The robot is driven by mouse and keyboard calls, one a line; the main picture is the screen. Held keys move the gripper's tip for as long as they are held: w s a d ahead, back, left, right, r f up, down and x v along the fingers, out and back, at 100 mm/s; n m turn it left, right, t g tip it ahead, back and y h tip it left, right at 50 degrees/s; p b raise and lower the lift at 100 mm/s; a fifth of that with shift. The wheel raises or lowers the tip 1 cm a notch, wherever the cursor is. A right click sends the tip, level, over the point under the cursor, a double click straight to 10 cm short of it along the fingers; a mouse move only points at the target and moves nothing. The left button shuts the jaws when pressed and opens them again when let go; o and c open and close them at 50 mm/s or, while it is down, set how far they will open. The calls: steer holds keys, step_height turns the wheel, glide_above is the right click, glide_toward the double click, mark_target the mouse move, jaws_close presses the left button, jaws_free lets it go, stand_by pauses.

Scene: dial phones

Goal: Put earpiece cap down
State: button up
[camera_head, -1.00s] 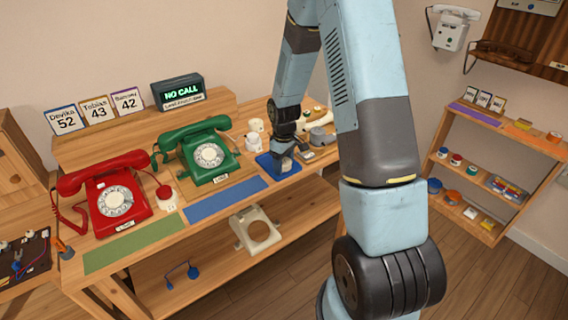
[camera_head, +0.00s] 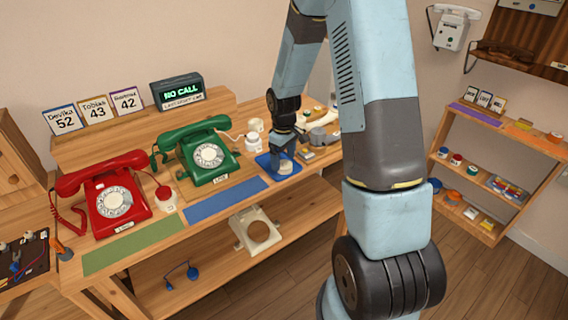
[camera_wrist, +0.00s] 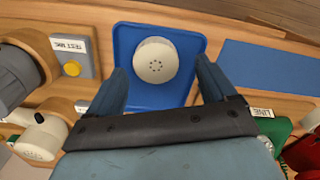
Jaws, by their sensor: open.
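The earpiece cap (camera_wrist: 155,61) is a round cream disc with small holes, lying in the blue tray (camera_wrist: 125,40). In the head view the cap (camera_head: 285,167) is a small pale shape in the blue tray (camera_head: 264,160), partly hidden by my gripper. My gripper (camera_wrist: 163,75) is open, with one blue finger on each side of the cap in the wrist view. Gaps show between the fingers and the cap. In the head view my gripper (camera_head: 283,155) points down over the tray. Whether the fingers touch the tray floor cannot be told.
A green phone (camera_head: 205,150) and a red phone (camera_head: 108,195) stand left of the tray. A blue mat (camera_head: 227,199) lies in front of the green phone.

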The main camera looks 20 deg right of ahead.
mark_target(284, 164)
steer(key=s+r+m+t, duration=0.15)
steer(key=s+r, duration=0.35)
steer(key=r, duration=0.8)
steer(key=s+r+m+t, duration=0.15)
steer(key=s+r, duration=0.45)
steer(key=r, duration=0.6)
steer(key=s+r+m+t, duration=0.1)
steer(key=s+r, duration=0.3)
steer(key=s, duration=0.4)
steer(key=s+r+m+t, duration=0.1)
steer(key=s+r+m, duration=0.2)
steer(key=s, duration=0.6)
steer(key=shift+r+t, duration=0.3)
steer(key=shift+r, duration=0.25)
